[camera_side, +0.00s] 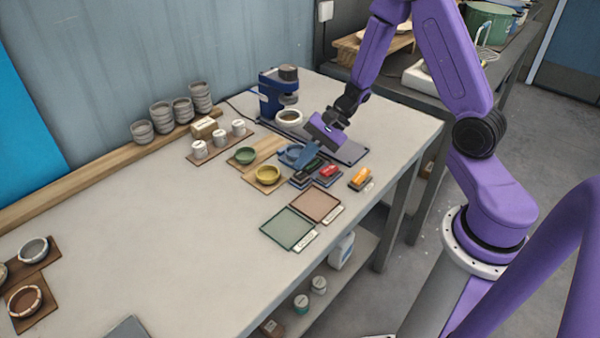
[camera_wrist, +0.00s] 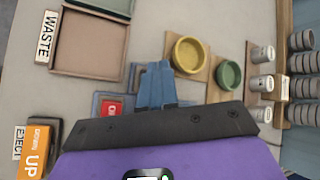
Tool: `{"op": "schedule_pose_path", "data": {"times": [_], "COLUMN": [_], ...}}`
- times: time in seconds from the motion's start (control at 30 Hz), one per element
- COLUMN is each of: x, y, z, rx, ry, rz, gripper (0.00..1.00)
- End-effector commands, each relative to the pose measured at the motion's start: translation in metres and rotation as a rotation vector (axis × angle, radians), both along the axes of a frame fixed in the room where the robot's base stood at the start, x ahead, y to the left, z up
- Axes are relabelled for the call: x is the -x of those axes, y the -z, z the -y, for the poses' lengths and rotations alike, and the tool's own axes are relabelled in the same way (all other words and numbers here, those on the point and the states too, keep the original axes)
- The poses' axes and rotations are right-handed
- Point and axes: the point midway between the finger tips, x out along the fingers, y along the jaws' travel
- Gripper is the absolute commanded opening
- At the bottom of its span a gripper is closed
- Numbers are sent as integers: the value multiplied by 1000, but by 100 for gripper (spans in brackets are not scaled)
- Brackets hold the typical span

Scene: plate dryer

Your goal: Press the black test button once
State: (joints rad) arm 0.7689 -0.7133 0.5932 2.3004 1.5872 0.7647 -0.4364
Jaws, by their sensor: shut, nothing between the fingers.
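My gripper (camera_side: 299,161) is shut and empty, its blue fingers pointing down over the row of small button boxes. In the wrist view the closed fingers (camera_wrist: 157,84) reach out beyond the dark gripper body. A dark button box (camera_side: 302,178) sits just below the fingertips in the side view, left of the red button (camera_side: 328,171). I cannot tell whether the fingers touch it. In the wrist view the red button (camera_wrist: 113,105) shows left of the fingers; the dark button is hidden there. No lettering on the dark button is readable.
An orange button box (camera_side: 360,177) is right of the red one. Yellow (camera_side: 267,174) and green (camera_side: 241,155) bowls stand close by on a wooden board. Two shallow trays (camera_side: 316,206) lie in front. A blue machine (camera_side: 283,92) stands behind. The table's left middle is clear.

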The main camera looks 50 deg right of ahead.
Motion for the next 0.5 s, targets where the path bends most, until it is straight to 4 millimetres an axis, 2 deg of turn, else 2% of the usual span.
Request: {"op": "schedule_pose_path", "data": {"times": [0.5], "x": [0], "y": [8], "z": [0], "rx": [0], "ry": [0], "rz": [0], "gripper": [0]}}
